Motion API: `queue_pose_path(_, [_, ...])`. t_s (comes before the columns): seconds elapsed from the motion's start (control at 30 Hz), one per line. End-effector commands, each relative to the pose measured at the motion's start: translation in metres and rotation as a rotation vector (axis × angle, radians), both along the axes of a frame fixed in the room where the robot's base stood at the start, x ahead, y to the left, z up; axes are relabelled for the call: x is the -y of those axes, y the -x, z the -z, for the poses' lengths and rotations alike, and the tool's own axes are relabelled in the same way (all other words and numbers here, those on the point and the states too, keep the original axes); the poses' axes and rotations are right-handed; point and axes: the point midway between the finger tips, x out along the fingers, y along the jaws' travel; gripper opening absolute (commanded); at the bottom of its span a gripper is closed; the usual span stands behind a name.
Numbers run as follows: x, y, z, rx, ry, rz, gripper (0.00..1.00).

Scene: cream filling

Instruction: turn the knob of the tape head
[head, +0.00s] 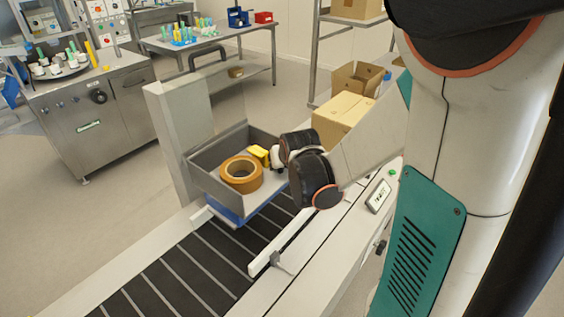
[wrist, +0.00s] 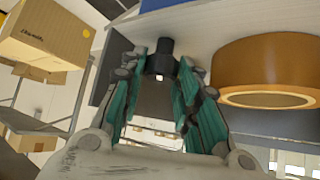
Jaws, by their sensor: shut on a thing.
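The tape head (head: 205,180) is a grey open housing above the conveyor, with a large brown tape roll (head: 241,182) in it. The tape roll (wrist: 270,75) also fills the right of the wrist view. A short black knob (wrist: 160,57) sticks out from the grey housing in the wrist view. My gripper (wrist: 161,68) has its teal-padded fingers on either side of the knob and is shut on it. In the head view my dark wrist joints and arm reach in from the right and hide the knob and fingertips. A small yellow part (head: 258,154) sits beside the roll.
The dark slatted conveyor (head: 190,262) runs below the head, with a metal guide rail (head: 285,240) beside it. A closed carton (head: 343,110) is behind my wrist. A steel cabinet (head: 105,115) stands at the left, and open floor lies between it and the conveyor.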

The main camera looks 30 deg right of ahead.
Motion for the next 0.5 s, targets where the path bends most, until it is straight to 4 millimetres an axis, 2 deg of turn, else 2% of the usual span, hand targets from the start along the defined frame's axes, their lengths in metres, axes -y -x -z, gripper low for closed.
queue_pose_path(0.5, [-0.0064, -0.0039, 0.0011, -0.001, 0.000, 0.445, 0.06])
